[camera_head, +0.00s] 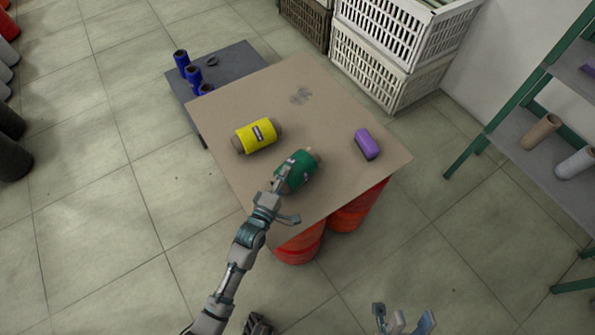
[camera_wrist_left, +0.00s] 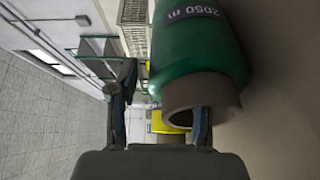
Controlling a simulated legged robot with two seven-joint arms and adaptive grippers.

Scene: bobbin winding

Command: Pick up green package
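The green package (camera_head: 298,170) is a thread spool with a brown core, lying on its side on the brown board (camera_head: 345,135). In the left wrist view the green package (camera_wrist_left: 200,55) is very close, at upper right, with its brown core end towards the gripper. My left gripper (camera_head: 287,199) is open at the spool's near end. The other finger is apart, off the spool's side. My right gripper (camera_head: 404,318) is open and empty at the bottom edge, away from the board.
A yellow spool (camera_head: 256,136) lies left of the green one and a purple item (camera_head: 367,144) lies right. The board rests on red-orange drums (camera_head: 350,212). A grey low table (camera_head: 227,65) with blue spools, white crates (camera_head: 385,50) and a green-framed shelf (camera_head: 540,115) stand around.

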